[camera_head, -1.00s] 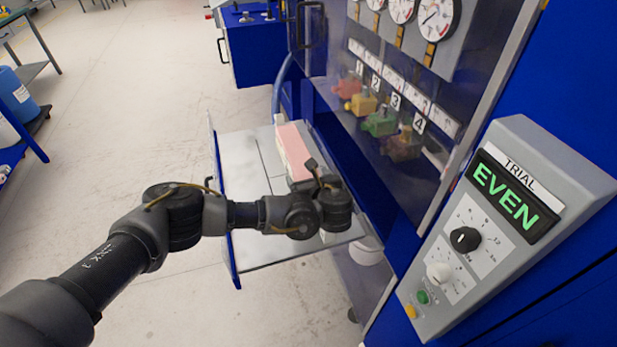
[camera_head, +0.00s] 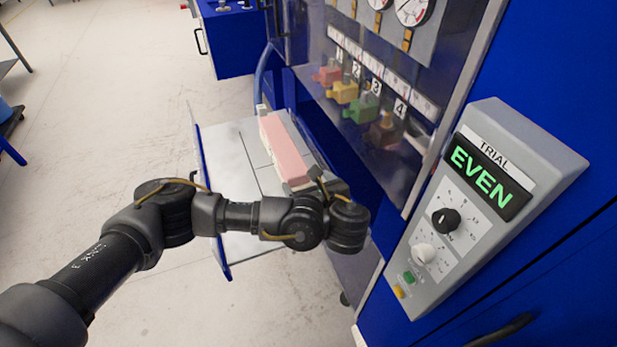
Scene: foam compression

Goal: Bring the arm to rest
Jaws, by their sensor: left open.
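My left arm reaches in from the lower left, over the grey metal shelf (camera_head: 228,150) at the blue machine. My left gripper (camera_head: 328,187) is at the arm's end, near the close end of a pink foam block (camera_head: 284,148). It is open, though its fingers are mostly hidden behind the wrist. The foam lies on the shelf with a pale layer along its side. I cannot tell from this view whether the gripper touches it. My right gripper is not in view.
A grey control box (camera_head: 480,210) with a green EVEN display, two knobs and small buttons stands at the right. Coloured numbered blocks (camera_head: 361,107) sit behind a clear panel below round gauges. A blue cabinet (camera_head: 228,42) stands behind. Open floor (camera_head: 110,90) lies at the left.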

